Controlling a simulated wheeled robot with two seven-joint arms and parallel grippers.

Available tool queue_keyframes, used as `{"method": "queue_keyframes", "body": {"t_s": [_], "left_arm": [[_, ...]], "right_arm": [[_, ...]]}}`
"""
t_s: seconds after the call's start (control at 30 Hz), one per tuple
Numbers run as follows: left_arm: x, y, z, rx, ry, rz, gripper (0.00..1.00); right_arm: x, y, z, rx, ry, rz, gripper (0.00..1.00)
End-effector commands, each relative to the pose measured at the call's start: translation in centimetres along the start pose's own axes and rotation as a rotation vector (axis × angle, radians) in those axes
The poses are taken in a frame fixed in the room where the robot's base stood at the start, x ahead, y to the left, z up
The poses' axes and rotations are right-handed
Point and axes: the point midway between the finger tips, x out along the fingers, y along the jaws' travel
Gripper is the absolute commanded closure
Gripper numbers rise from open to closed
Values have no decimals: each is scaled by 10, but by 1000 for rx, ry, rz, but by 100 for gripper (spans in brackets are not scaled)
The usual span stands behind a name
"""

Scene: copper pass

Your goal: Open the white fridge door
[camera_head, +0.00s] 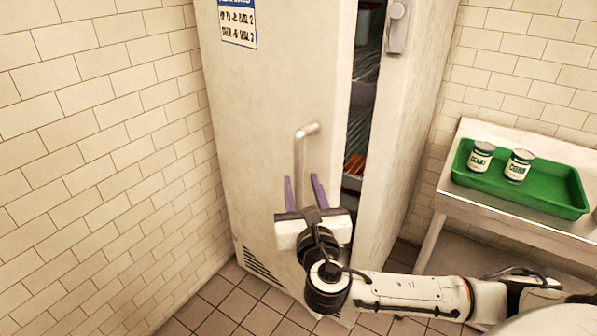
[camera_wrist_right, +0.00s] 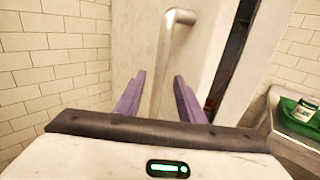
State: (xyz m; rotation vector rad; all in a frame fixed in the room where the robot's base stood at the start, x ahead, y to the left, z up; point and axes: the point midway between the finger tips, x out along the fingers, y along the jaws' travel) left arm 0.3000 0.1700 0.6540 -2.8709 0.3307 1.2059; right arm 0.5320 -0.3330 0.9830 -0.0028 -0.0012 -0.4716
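The white fridge door (camera_head: 262,120) stands ajar in the head view, with a dark gap along its right edge. Shelves and something orange show through the gap. A metal bar handle (camera_head: 299,160) is on the door; it also shows in the right wrist view (camera_wrist_right: 166,60). My right gripper (camera_head: 304,187) is at the handle's lower part, its purple fingers apart on either side of the bar. In the right wrist view the fingers (camera_wrist_right: 160,90) are spread, with space visible between them and the handle. My left gripper is not in view.
A metal table (camera_head: 447,196) at the right bears a green tray (camera_head: 550,196) with two cans (camera_head: 480,157). A tiled wall (camera_head: 100,150) is close on the left. A latch (camera_head: 397,28) sits on the fridge frame. Tiled floor (camera_head: 225,300) shows below.

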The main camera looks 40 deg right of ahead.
Motion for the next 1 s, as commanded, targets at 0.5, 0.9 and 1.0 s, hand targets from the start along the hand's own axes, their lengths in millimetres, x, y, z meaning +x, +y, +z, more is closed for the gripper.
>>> {"method": "queue_keyframes", "body": {"t_s": [0.5, 0.9, 1.0], "left_arm": [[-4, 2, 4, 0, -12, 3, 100], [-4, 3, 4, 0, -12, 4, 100], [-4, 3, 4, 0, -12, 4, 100]], "right_arm": [[50, 0, -1, 2, 3, 1, 64], [49, 0, -1, 2, 3, 1, 100], [49, 0, -1, 2, 3, 1, 100]]}}
